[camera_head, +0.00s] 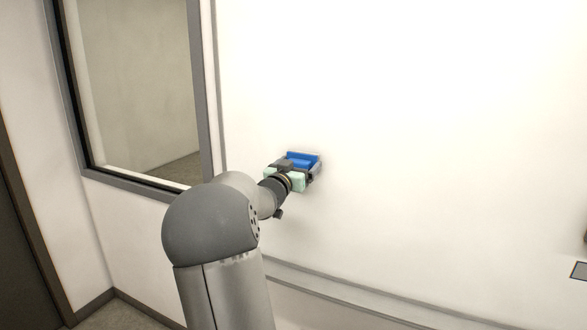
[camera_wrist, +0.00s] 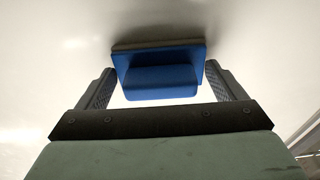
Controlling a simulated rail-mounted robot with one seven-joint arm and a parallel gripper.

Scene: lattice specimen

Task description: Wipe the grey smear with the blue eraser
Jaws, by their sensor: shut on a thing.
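The blue eraser (camera_head: 302,158) is held at the white board (camera_head: 430,130), its dark pad side facing the board. In the wrist view the eraser (camera_wrist: 160,75) sits between the two grey fingers of my gripper (camera_wrist: 162,88), with its grey pad at or very close to the white surface. My gripper (camera_head: 308,172) is shut on the eraser's grip. No grey smear can be made out in either view; whether the eraser or arm hides it I cannot tell.
A framed window (camera_head: 140,85) is left of the board. A ledge (camera_head: 350,292) runs along the board's lower edge. The board right of the eraser is clear. A small dark object (camera_head: 579,270) is at the right edge.

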